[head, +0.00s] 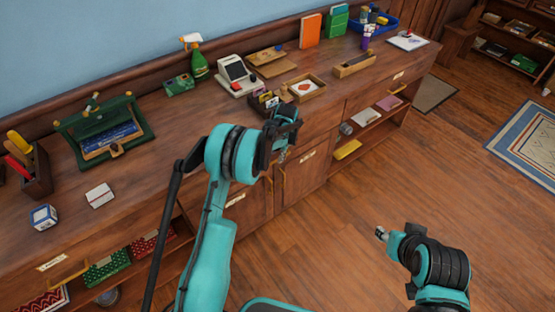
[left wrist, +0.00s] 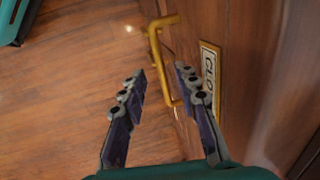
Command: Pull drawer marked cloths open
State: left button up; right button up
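In the left wrist view a brass bar handle (left wrist: 155,48) sits on a dark wood front beside a brass-framed label (left wrist: 210,72) reading "CLO", the rest cut off. My left gripper (left wrist: 160,76) is open, and the bar shows in the gap between its fingertips. I cannot tell if it touches them. In the head view the left gripper (head: 284,143) hangs at the counter's front edge, hiding part of the front. A label too small to read (head: 308,156) is just right of it. My right gripper (head: 381,233) is over the floor, away from the furniture; its fingers are unclear.
Open shelves (head: 375,125) lie below to the right. The wood floor (head: 330,245) in front is clear.

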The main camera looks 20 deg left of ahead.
pick_arm(q)
jog(key=shift+w+a+f+b, duration=0.15)
jog(key=shift+f+b, duration=0.1)
jog(key=shift+f, duration=0.55)
jog(key=shift+w+a+f+b, duration=0.1)
jog(key=shift+f+b, duration=0.15)
jog(key=shift+f, duration=0.5)
grip_shut()
jog(key=shift+s+d, duration=0.1)
jog(key=shift+d, duration=0.05)
